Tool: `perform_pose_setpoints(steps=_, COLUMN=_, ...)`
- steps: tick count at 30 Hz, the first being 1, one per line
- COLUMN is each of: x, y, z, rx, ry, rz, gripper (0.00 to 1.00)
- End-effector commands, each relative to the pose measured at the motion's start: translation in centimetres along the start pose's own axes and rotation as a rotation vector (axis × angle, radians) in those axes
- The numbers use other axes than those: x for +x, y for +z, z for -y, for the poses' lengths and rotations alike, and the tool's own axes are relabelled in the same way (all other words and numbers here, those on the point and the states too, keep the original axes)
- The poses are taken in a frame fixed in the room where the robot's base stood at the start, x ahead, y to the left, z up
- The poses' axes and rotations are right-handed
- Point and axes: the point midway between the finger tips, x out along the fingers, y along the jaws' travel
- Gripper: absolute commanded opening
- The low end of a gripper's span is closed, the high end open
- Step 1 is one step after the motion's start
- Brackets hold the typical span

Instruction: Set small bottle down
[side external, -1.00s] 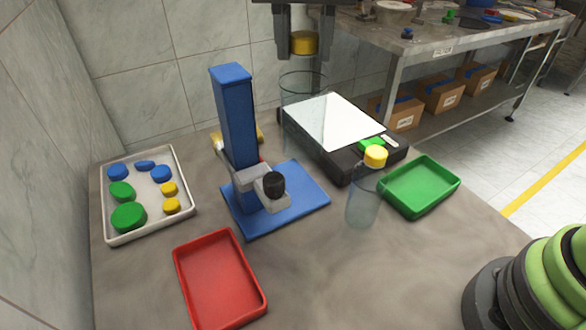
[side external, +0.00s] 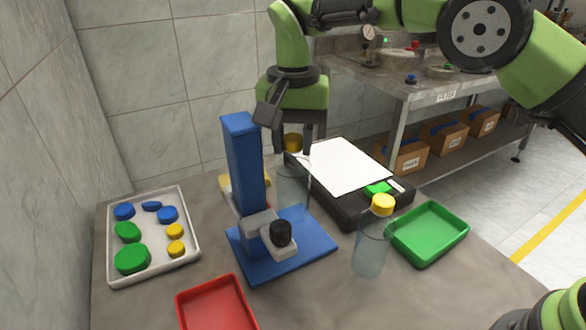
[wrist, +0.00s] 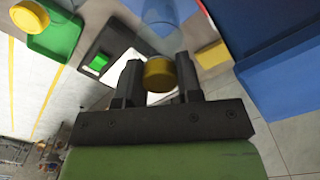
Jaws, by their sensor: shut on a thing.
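My gripper (side external: 293,145) is shut on the yellow cap (side external: 292,141) of a clear bottle (side external: 291,185). The bottle hangs upright between the blue column stand (side external: 246,165) and the scale. I cannot tell whether its base touches anything. In the wrist view, the fingers (wrist: 160,80) clasp the yellow cap (wrist: 160,73), with the clear body (wrist: 158,12) beyond. A second clear bottle (side external: 369,255) with a yellow cap (side external: 383,204) stands upright on the table, apart from my gripper; its cap also shows in the wrist view (wrist: 29,16).
The black scale (side external: 345,207) with a white plate lies right of the held bottle. A green tray (side external: 432,253), a red tray (side external: 217,305) and a white tray (side external: 150,276) of several coloured caps surround the stand. Bare table lies between the red tray and second bottle.

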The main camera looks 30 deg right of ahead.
Motion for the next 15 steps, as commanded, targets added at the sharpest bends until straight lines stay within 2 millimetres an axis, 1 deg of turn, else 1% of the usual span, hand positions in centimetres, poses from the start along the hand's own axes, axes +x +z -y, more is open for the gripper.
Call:
perform_pose_setpoints(steps=4, x=1.6, y=0.0, z=0.0, rx=-0.001, ry=0.003, rz=0.002, gripper=0.00)
perform_pose_setpoints(steps=9, x=4.1, y=0.1, z=0.0, rx=0.000, ry=0.002, rz=0.002, gripper=0.00)
perform_pose_setpoints(steps=12, x=4.8, y=0.0, z=0.0, rx=0.001, ry=0.001, rz=0.001, gripper=0.00)
perform_pose_setpoints(steps=15, x=4.8, y=0.0, z=0.0, rx=0.001, ry=-0.001, rz=-0.001, gripper=0.00)
